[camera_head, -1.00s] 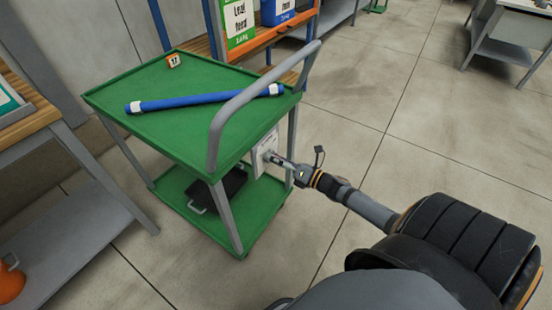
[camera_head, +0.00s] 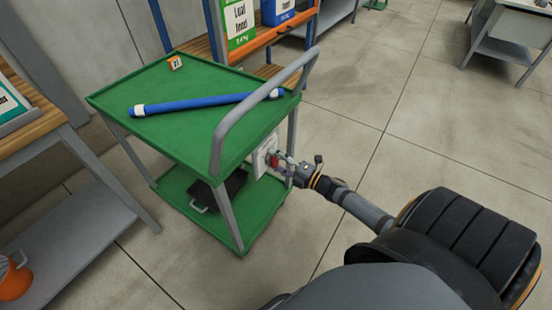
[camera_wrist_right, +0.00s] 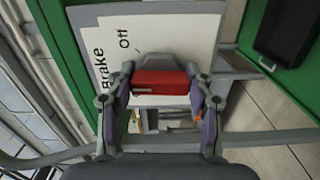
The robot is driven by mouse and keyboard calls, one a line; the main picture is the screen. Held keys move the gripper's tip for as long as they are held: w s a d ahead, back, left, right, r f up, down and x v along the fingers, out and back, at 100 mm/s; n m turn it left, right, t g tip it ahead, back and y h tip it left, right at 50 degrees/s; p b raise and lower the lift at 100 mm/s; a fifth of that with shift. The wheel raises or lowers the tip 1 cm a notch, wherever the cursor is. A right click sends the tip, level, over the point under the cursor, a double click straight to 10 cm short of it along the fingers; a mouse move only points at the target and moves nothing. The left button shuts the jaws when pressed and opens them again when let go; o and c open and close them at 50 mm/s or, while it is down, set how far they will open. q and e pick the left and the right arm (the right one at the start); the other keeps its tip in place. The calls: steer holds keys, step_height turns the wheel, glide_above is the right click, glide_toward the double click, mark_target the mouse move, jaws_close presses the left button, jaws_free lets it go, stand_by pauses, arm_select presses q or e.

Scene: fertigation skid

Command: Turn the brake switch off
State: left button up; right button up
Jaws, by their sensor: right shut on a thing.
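The brake switch is a red block on a grey mount, seen in the right wrist view (camera_wrist_right: 160,82) and small in the head view (camera_head: 273,160). It sits on a white plate (camera_wrist_right: 190,35) marked "Brake" and "Off", on the side of the green cart (camera_head: 180,125). My right gripper (camera_head: 281,162) reaches it from the right. In the right wrist view its two fingers (camera_wrist_right: 160,88) stand on either side of the red block, shut on it. My left gripper is out of view.
A blue tube (camera_head: 205,102) and a small orange number tag (camera_head: 175,63) lie on the cart's top. The cart's grey handle (camera_head: 262,95) rises close above the plate. A black tray (camera_head: 220,190) lies on the lower shelf.

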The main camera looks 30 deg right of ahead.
steer(key=shift+m+p, duration=0.3)
steer(key=shift+m, duration=0.7)
steer(key=shift+m+p, duration=0.3)
steer(key=shift+m, duration=0.6)
steer(key=m+p, duration=0.1)
steer(key=m, duration=0.2)
steer(key=shift+m, duration=0.4)
arm_select(q)
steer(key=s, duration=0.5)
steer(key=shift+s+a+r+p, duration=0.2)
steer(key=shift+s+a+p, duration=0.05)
steer(key=shift+p, duration=0.05)
arm_select(e)
steer(key=shift+f+m, duration=0.1)
steer(key=shift+m, duration=0.3)
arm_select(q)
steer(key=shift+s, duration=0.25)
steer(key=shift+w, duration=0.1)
arm_select(e)
steer(key=o, duration=1.2)
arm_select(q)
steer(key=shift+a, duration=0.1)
arm_select(e)
steer(key=shift+s, duration=0.1)
